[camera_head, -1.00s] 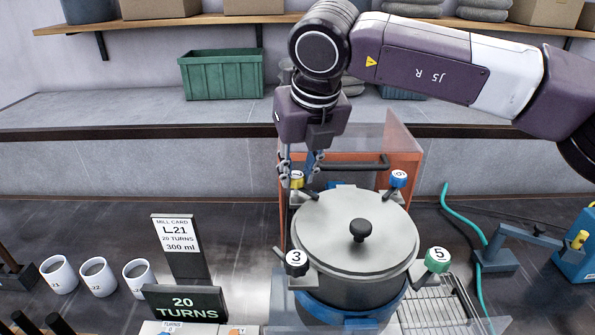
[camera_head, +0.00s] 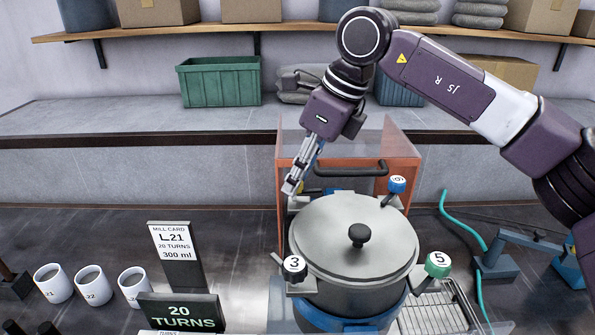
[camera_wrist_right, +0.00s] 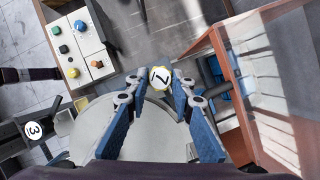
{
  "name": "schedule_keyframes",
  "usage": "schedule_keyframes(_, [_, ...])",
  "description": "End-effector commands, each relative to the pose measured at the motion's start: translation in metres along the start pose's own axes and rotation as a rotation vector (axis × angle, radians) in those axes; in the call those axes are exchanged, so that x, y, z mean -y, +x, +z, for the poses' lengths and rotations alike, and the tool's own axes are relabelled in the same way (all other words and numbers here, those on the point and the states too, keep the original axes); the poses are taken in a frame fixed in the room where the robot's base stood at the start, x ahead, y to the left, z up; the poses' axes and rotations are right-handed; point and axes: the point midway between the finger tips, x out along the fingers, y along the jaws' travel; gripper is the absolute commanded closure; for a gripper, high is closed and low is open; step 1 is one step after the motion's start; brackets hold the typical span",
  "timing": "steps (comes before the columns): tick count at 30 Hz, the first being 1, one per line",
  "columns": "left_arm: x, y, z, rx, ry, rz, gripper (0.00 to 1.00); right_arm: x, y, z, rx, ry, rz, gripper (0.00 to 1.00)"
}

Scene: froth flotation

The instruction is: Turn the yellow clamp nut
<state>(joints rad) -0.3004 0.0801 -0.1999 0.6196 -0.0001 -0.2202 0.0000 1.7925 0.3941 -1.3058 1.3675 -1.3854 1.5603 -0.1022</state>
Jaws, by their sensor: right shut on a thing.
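The yellow clamp nut (camera_wrist_right: 159,77), with a 7 on its white top, sits between the fingertips of my right gripper (camera_wrist_right: 155,80) in the right wrist view. The gripper is shut on it. In the head view my right gripper (camera_head: 296,186) reaches down at a slant to the back left of the lidded pot (camera_head: 330,240), and its fingers hide most of the nut. The pot's lid (camera_head: 375,225) is grey with a black knob. The left gripper is not in view.
Other clamp nuts stand around the pot: black 3 (camera_head: 294,265), green 5 (camera_head: 438,262) and a blue one (camera_head: 397,184). An orange-framed clear guard (camera_head: 408,165) stands close behind. White cups (camera_head: 90,284) and a mill card (camera_head: 172,245) are at the left.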

Motion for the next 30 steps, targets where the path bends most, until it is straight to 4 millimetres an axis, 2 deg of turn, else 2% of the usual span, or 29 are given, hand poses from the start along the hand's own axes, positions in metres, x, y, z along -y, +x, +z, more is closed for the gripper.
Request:
schedule_keyframes(1, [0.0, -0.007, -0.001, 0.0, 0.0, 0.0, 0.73, 0.001, -0.004, 0.002, 0.002, -0.039, 0.018, 1.0])
schedule_keyframes(15, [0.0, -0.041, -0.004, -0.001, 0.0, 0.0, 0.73, 0.005, -0.004, 0.003, 0.001, -0.399, 0.165, 1.0])
schedule_keyframes(30, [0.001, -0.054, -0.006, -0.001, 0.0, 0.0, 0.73, 0.006, -0.002, 0.003, 0.002, -0.552, 0.223, 1.0])
